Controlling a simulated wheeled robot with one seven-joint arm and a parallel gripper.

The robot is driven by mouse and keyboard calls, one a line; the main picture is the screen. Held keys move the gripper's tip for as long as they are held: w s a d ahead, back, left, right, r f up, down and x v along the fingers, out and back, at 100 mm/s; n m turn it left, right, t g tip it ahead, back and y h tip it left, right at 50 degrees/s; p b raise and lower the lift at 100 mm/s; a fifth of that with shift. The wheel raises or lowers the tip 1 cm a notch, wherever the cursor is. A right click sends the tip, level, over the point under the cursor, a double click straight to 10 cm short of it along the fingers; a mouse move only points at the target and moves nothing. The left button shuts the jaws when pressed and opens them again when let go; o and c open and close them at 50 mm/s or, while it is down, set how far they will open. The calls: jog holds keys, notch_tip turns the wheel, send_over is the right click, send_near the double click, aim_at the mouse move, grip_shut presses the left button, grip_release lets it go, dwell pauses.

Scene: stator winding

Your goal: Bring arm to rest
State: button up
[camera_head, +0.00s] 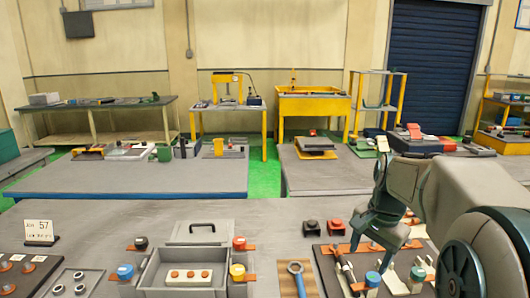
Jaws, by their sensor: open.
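My gripper (370,238) is at the right of the head view, at the end of my arm, which comes in from the right edge. It points down over the dark tool board (330,270) on the near workbench. Its fingers are apart, and I see nothing held between them. I cannot tell its exact height above the board.
An open grey case (160,290) with a white block (189,277) stands at the bench's front middle, with coloured knobs around it. A ring-ended tool (296,268) lies between case and board. A card (39,231) stands at left.

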jog(key=s+a+f+n+t, duration=0.1)
jog(key=s+a+n, duration=0.3)
jog(key=s, duration=0.4)
jog(key=s+a+f+n, duration=0.4)
jog(key=s+n, duration=0.2)
jog(key=s, duration=0.2)
jog(key=shift+s+a+t+h, duration=0.3)
jog(key=shift+a+t, duration=0.1)
jog(key=shift+d, duration=0.15)
